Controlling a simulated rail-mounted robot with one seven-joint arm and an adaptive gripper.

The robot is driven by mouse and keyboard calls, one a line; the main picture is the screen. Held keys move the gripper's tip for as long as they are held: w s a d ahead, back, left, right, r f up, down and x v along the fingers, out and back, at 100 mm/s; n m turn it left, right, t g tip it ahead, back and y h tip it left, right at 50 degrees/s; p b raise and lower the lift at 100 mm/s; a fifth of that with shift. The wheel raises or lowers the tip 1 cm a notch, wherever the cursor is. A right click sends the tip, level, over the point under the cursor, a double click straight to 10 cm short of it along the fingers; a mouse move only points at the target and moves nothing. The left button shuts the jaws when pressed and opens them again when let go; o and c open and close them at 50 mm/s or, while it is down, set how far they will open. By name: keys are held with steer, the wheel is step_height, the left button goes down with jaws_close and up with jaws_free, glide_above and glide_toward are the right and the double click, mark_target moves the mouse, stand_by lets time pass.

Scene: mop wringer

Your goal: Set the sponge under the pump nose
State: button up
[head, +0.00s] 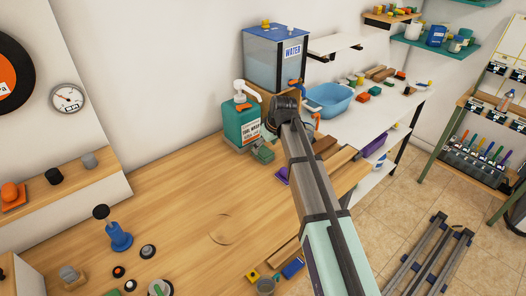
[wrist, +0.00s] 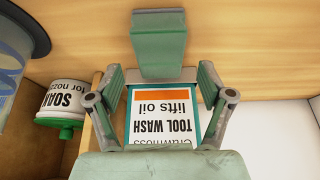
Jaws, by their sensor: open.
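The green pump bottle (head: 241,126), with an orange-and-white label and a white pump nose (head: 255,94), stands upright against the back wall. Its TOOL WASH label (wrist: 160,115) shows upside down in the wrist view. My gripper (head: 263,152) is low at the bottle's front right, mostly hidden by my arm. In the wrist view my gripper (wrist: 160,102) is open, with the label framed behind its fingers. I see nothing clearly held. I cannot tell which thing is the sponge; a small purple block (head: 282,174) lies to the right, partly behind my arm.
A WATER tank (head: 277,60) stands behind the bottle on a wooden stand. A blue basin (head: 328,99) and small blocks sit on the white shelf to the right. A white can (wrist: 66,105) is left in the wrist view.

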steer(key=b+v, duration=0.1)
steer(key=v, duration=0.7)
